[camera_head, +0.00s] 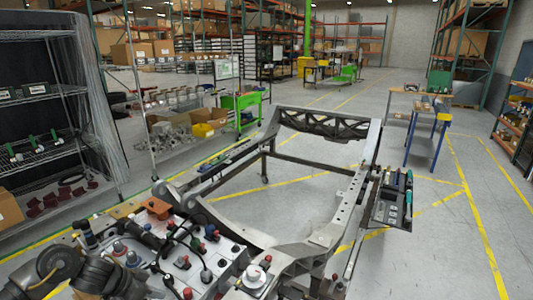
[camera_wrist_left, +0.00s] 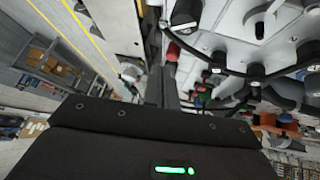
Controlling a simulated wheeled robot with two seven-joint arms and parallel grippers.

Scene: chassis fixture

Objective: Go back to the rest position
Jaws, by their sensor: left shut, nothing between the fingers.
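My left arm (camera_head: 105,280) comes in at the bottom left of the head view, low beside the grey module. Its gripper is hard to pick out there among the dark parts. In the left wrist view my left gripper (camera_wrist_left: 163,80) shows two dark fingers shut together with nothing between them. They are close to the grey module with caps and black hoses. My right gripper is in neither view.
The grey module (camera_head: 205,262) with red, black and blue caps sits at the near end of the metal chassis frame (camera_head: 345,205). A dark tool tray (camera_head: 393,205) is at the frame's right. A wire shelf (camera_head: 45,90) stands left.

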